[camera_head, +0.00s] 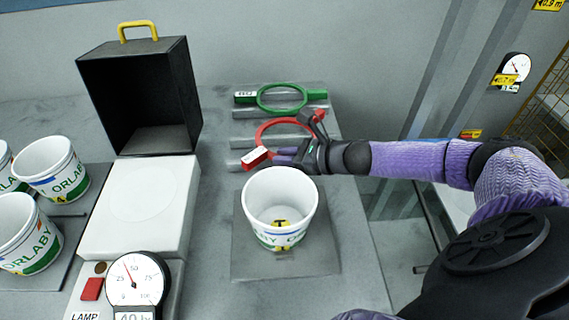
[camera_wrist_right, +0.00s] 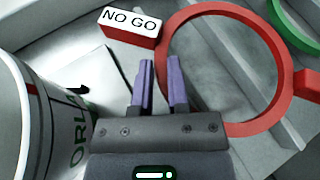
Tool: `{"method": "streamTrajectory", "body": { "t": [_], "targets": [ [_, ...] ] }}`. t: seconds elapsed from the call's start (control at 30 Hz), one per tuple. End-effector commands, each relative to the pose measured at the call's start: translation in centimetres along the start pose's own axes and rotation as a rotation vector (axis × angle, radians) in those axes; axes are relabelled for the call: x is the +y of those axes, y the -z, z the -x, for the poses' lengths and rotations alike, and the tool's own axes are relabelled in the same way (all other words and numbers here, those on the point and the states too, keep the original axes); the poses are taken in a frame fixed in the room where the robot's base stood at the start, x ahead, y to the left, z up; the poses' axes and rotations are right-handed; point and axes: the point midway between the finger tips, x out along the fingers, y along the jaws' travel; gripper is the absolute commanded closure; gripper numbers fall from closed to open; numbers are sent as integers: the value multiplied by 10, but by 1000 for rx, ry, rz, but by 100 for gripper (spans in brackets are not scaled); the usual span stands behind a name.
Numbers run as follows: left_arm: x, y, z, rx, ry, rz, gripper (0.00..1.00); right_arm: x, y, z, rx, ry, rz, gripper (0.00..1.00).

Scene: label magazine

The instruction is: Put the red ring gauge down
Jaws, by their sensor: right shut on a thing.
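The red ring gauge (camera_head: 263,131) has a white NO GO label on its end block and is over the grey stepped rack (camera_head: 243,142). My right gripper (camera_head: 284,154) reaches in from the right and is shut on the near side of the ring. In the right wrist view the gripper's purple fingers (camera_wrist_right: 160,82) stand on either side of the rim of the red ring gauge (camera_wrist_right: 283,88). I cannot tell whether the gauge touches the rack. My left gripper is not in view.
A green ring gauge (camera_head: 260,98) lies on the rack behind the red one. A white cup (camera_head: 267,201) stands on a grey pad just in front of my right gripper. A black open box (camera_head: 184,80), a white block (camera_head: 140,205), a dial (camera_head: 137,279) and several cups are at left.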

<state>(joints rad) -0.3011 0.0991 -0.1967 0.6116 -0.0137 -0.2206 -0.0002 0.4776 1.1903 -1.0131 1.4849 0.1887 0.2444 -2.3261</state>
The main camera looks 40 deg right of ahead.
Motion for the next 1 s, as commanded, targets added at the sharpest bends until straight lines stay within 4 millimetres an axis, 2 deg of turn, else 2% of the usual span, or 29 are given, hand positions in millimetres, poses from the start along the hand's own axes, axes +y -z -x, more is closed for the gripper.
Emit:
{"method": "streamTrajectory", "body": {
  "t": [0.03,0.1,0.43,0.47,0.6,0.63,0.9,1.0],
  "targets": [
    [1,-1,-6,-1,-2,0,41,1,11,-5,0,0,-2,100],
    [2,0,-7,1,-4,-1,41,2,16,-7,0,0,1,100],
    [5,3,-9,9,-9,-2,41,2,19,-8,-1,0,1,100],
    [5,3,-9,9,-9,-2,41,2,19,-8,0,0,0,79],
    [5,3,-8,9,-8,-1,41,2,18,-8,0,0,1,49],
    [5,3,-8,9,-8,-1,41,2,18,-8,0,0,1,46],
    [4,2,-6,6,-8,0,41,2,16,-7,0,0,1,46],
    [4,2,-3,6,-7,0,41,2,16,0,3,2,-2,46]
  ]
}}
